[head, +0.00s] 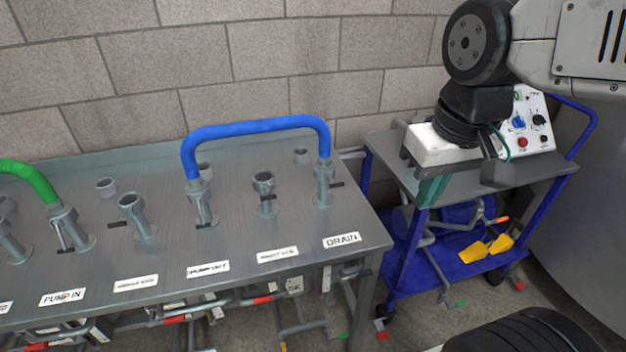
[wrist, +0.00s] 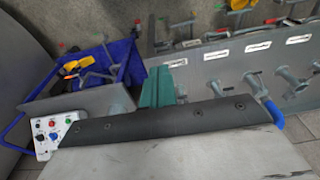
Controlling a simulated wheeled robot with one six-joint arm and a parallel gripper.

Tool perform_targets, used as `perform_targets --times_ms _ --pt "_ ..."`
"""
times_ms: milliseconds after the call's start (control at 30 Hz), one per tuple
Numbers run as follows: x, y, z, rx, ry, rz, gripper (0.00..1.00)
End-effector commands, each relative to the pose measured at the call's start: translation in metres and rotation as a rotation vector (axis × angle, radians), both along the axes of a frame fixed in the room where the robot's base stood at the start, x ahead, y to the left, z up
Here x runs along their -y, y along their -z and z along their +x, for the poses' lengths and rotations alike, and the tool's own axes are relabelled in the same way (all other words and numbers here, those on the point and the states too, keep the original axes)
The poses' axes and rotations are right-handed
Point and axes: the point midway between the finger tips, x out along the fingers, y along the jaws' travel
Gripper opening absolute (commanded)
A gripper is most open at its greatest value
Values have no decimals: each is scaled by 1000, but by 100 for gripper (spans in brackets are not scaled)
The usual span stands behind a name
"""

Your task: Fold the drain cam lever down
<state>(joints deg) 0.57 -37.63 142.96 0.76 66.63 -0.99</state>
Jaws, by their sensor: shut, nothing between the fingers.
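The drain port (head: 323,190) stands at the right end of the steel table, behind the DRAIN label (head: 342,240) in the head view. One end of a blue hose (head: 255,128) sits on it. A small dark lever (head: 337,184) sticks out to the right side of this port, roughly level; its exact angle is hard to tell. My gripper (head: 430,192), with teal fingers, is shut and empty, pointing down over the cart, to the right of and apart from the port. In the wrist view the teal fingers (wrist: 160,85) are together; part of the blue hose (wrist: 273,112) shows at right.
A blue cart (head: 400,260) with a grey top and a control box (head: 528,125) stands right of the steel table (head: 160,255). Yellow pieces (head: 487,246) lie on its lower shelf. Other ports and a green hose (head: 28,178) are at left. A block wall is behind.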

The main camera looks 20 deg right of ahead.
Motion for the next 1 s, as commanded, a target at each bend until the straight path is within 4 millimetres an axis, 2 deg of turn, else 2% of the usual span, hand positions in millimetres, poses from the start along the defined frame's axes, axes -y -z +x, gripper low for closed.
perform_targets --times_ms 33,167,300,433,500,600,767,1000 --pt "-1 -2 22 3 0 6 0" --pt "-5 -5 87 39 -6 23 0" --pt "-10 1 155 81 -10 39 0" --pt "-13 11 202 110 -9 50 0" --pt "-14 15 218 122 -9 53 0" --pt "-15 20 232 131 -10 56 0" --pt "-16 33 240 133 -10 57 0" --pt "-20 79 251 129 -11 56 0"
